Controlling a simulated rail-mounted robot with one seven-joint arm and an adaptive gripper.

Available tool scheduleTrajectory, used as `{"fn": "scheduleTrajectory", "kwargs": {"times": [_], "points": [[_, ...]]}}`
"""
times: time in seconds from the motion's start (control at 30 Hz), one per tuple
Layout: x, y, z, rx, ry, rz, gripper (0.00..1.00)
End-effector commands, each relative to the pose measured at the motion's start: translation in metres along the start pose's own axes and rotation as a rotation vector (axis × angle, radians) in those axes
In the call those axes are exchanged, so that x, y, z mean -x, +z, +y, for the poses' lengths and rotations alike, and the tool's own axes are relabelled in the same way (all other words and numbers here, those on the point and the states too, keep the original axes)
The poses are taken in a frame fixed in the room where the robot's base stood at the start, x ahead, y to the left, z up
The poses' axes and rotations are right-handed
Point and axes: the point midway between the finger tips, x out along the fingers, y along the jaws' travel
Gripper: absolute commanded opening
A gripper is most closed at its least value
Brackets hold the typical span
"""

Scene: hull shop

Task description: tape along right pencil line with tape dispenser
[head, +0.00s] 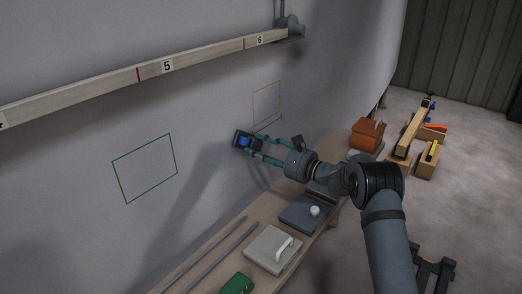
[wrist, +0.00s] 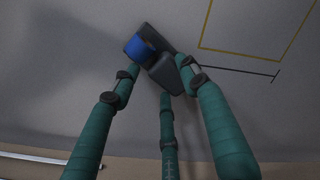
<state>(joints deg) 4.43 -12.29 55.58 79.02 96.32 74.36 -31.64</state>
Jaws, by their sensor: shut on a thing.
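The tape dispenser (head: 240,138) is black with a blue roll, held close to the grey hull wall. It also shows in the wrist view (wrist: 165,72). My gripper (head: 260,146) has its teal fingers shut on the dispenser; in the wrist view the fingers (wrist: 160,75) close around its lower body. A thin dark pencil line (wrist: 240,72) with a tick at its right end runs below the yellow outline, to the right of the dispenser. In the head view the line (head: 269,124) lies right of and above the dispenser. I cannot tell whether the dispenser touches the wall.
A yellow outline (head: 266,103) and a green outline (head: 145,168) mark the wall. A numbered wooden batten (head: 200,58) runs above. Below is a bench (head: 208,257) with rods, a grey box with a white handle (head: 272,249) and a dark pad (head: 303,214). An orange-brown box (head: 367,135) stands right.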

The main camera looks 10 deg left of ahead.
Motion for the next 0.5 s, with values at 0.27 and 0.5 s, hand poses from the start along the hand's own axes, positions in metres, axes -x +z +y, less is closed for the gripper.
{"fn": "scheduleTrajectory", "kwargs": {"times": [0.27,0.5], "points": [[0.0,-0.005,-0.006,0.001,-0.001,-0.001,0.21],[-0.001,-0.019,-0.018,0.002,-0.001,-0.001,0.21]]}}
